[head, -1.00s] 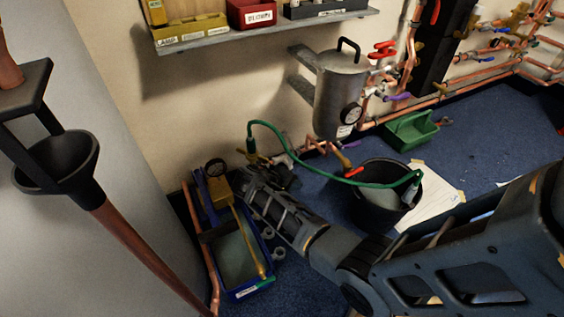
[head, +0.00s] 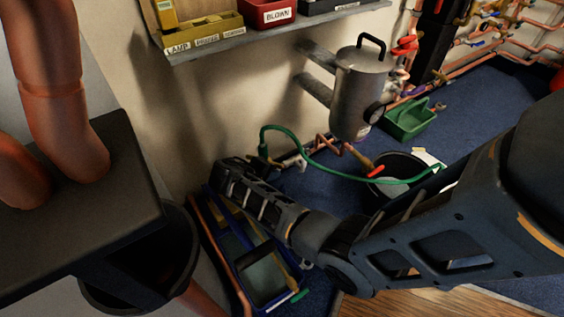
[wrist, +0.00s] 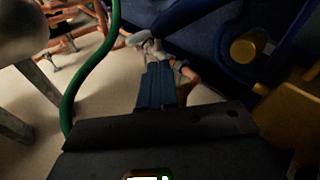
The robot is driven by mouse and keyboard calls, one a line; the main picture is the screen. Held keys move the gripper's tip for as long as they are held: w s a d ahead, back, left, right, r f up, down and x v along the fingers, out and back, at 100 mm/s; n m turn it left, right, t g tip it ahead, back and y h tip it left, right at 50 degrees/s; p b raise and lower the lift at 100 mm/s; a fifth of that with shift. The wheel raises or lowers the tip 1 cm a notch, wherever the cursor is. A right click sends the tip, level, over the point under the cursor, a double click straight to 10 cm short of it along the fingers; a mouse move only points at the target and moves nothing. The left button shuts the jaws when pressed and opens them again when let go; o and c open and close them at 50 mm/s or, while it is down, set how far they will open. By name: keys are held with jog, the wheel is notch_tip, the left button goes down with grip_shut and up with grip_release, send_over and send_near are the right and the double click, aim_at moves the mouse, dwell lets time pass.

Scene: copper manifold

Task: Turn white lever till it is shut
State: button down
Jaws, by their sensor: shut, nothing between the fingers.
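In the wrist view, a small pale fitting (wrist: 140,40) on a copper pipe sits just beyond my fingertips. It may carry the white lever, but the lever's shape and angle are too small and dark to tell. My gripper (wrist: 160,68) is shut and empty, its dark blue fingers together and pointing at the fitting. I cannot tell whether they touch it. In the head view my gripper (head: 226,168) is low by the wall, above the far end of a blue tray. My wrist hides part of the pipework there.
A green hose (head: 310,164) loops from the wall pipes to a black bucket (head: 402,160); it also passes left of my fingers in the wrist view (wrist: 92,75). A steel tank (head: 360,95) hangs above. The blue tray (head: 262,302) lies below my arm. A dark funnel stand (head: 85,225) fills the left.

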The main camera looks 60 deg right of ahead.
jog(key=b, duration=0.5)
send_near(304, 165)
jog(key=d+f, duration=0.4)
jog(key=f, duration=0.1)
jog(key=shift+s, duration=0.35)
jog(key=shift+d+r, duration=0.1)
jog(key=shift+r, duration=0.05)
